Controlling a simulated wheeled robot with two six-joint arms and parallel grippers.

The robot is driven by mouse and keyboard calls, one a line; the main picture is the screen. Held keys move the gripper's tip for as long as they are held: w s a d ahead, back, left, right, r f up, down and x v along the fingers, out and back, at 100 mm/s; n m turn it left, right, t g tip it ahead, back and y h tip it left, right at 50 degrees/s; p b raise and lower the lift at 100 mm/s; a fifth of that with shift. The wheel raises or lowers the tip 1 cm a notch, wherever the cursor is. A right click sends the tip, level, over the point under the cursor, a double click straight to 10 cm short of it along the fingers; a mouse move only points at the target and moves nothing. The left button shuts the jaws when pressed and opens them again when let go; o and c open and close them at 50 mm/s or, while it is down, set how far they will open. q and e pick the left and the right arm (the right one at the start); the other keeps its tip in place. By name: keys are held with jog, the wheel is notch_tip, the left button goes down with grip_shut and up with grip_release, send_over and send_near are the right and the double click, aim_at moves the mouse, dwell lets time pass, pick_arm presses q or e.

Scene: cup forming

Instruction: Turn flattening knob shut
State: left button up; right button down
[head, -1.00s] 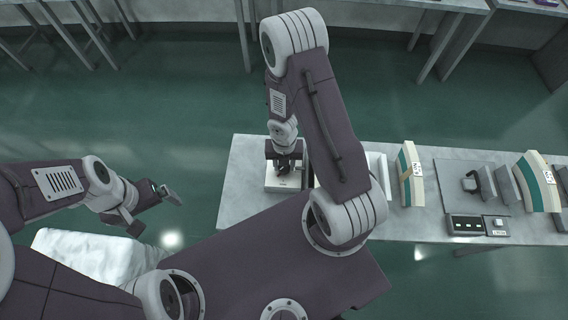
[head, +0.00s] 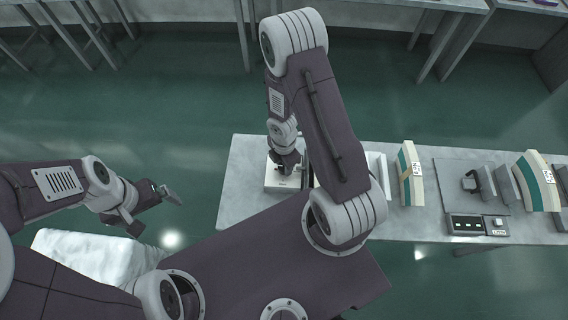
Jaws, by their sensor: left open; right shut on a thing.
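A small white machine (head: 284,187) stands at the left part of the grey bench (head: 241,200). My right gripper (head: 284,171) points down onto its top and is shut there. The flattening knob is hidden under the gripper, so I cannot see which way it is turned. My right arm covers the area just right of the machine. My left gripper (head: 150,207) is open and empty, left of the bench and clear of it.
A white covered surface (head: 90,258) lies at lower left.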

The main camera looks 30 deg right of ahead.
jog(key=m, duration=0.4)
jog(key=shift+m, duration=0.3)
jog(key=m, duration=0.4)
jog(key=shift+m, duration=0.3)
jog(key=m, duration=0.8)
jog(key=shift+w, duration=0.1)
jog(key=m, duration=0.4)
jog(key=shift+m, duration=0.3)
jog(key=m, duration=0.4)
jog(key=shift+r+m, duration=0.1)
jog(key=shift+m, duration=0.2)
jog(key=m, duration=0.4)
jog(key=shift+w, duration=0.1)
jog(key=shift+m, duration=2)
